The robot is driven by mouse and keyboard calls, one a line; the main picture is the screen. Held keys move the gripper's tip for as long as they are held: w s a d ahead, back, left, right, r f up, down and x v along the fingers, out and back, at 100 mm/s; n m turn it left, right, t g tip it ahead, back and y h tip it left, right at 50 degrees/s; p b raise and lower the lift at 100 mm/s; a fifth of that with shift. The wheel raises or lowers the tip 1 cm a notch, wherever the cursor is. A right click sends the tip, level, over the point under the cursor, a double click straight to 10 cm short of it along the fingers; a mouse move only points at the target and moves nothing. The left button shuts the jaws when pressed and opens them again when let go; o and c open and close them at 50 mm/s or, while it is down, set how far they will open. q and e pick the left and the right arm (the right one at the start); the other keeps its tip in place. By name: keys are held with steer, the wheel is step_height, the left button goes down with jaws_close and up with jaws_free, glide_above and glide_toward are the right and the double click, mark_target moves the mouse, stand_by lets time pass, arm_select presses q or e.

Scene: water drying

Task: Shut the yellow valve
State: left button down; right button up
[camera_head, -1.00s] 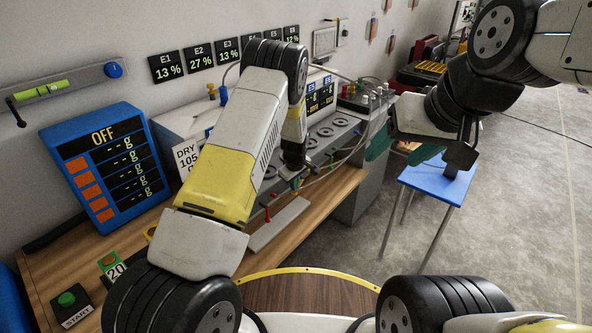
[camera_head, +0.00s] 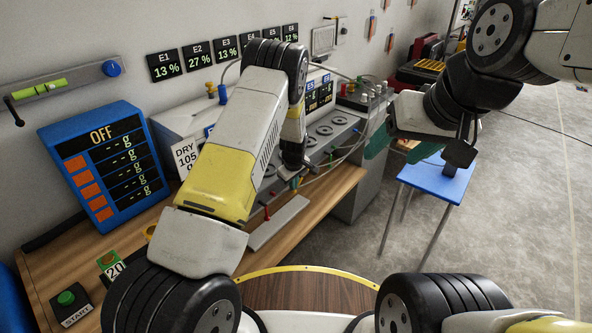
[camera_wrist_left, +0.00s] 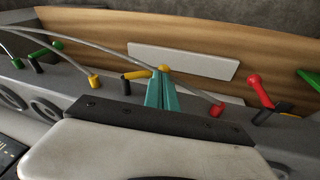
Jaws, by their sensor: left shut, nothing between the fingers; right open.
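The yellow valve (camera_wrist_left: 133,76) shows in the left wrist view on the grey bench unit, with a black body and a yellow lever pointing right to a round yellow knob (camera_wrist_left: 164,68). My left gripper (camera_wrist_left: 160,92) has its teal fingers shut together and empty, their tips right at the knob end of the lever. I cannot tell whether they touch it. In the head view the left arm reaches down to the unit's front, and the valve is largely hidden there.
A red-handled valve (camera_wrist_left: 260,90) stands to the right in the wrist view, and a green-handled one (camera_wrist_left: 48,53) to the left. Grey hoses run along the unit. A grey bar (camera_head: 278,223) lies on the wooden bench. The blue stool (camera_head: 437,180) stands on the floor.

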arm_select(q)
steer(key=shift+f, duration=0.15)
steer(key=shift+s+a+f+t+h, duration=0.1)
steer(key=shift+f+t+h, duration=0.05)
steer(key=shift+t+h, duration=0.3)
steer(key=shift+a+f+t+h, duration=0.15)
steer(key=shift+t+h, duration=0.1)
steer(key=shift+t, duration=0.3)
steer(key=f+t+h, duration=0.2)
steer(key=shift+d+n+t, duration=0.15)
steer(key=shift+n+t, duration=0.25)
steer(key=shift+w+d+f+t+h, duration=0.2)
steer(key=shift+f+t+h, duration=0.1)
steer(key=shift+t, duration=0.25)
steer(key=shift+w+d+f+t+h, duration=0.15)
steer(key=shift+t+h, duration=0.15)
steer(key=shift+t, duration=0.25)
steer(key=shift+w, duration=0.15)
steer(key=shift+w+d+f, duration=0.15)
steer(key=shift+f, duration=0.2)
steer(key=shift+w, duration=0.1)
